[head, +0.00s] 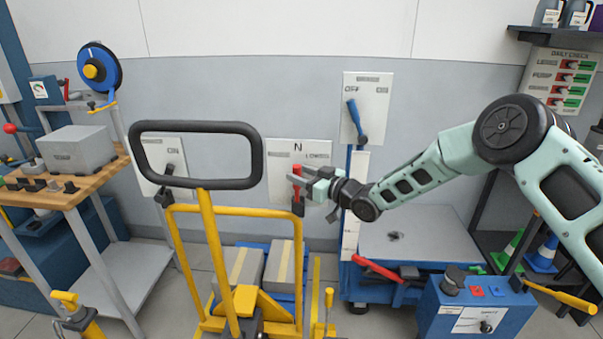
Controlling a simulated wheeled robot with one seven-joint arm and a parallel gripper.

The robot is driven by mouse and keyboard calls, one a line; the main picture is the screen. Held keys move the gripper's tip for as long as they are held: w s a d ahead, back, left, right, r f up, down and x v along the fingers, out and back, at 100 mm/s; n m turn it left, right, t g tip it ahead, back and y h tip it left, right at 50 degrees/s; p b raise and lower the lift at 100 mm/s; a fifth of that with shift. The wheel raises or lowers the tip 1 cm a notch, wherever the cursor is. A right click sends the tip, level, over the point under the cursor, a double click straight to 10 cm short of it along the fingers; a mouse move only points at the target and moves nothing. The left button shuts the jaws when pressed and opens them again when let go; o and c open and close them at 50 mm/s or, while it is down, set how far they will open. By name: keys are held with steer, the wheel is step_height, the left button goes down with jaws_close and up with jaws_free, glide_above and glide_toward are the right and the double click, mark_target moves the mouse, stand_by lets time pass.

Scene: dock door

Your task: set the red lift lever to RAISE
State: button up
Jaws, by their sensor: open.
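The red lever (297,187) stands about upright on a white wall panel (275,150), below the letter N. A label reading LOWER is to the right of N. The left part of the panel is behind a black loop handle, and I see no RAISE label. My gripper (300,184) is open, pointing left, with its fingers at the red lever. They overlap it in the picture; whether they touch it or sit around it I cannot tell.
A yellow cart with a black loop handle (141,168) stands in front, left of my gripper. A blue lever (356,120) is on an OFF panel above right. A blue lift table (425,240) with a red handle (378,270) stands below my arm. A workbench is at left.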

steer(key=shift+w+a, duration=0.1)
steer(key=shift+a, duration=0.1)
jaws_close()
steer(key=shift+a, duration=0.1)
steer(key=a+n+g+h, duration=0.1)
steer(key=a+h, duration=0.1)
steer(key=a+n+g+h, duration=0.1)
steer(key=a+h, duration=0.1)
steer(key=a, duration=0.1)
steer(key=shift+w+a+f+n, duration=0.1)
steer(key=shift+a+f+n, duration=0.1)
steer(key=shift+n, duration=0.1)
steer(key=shift+a+f+n+g+h+p, duration=0.3)
steer(key=shift+a+f+h, duration=0.15)
steer(key=shift+a+h, duration=0.25)
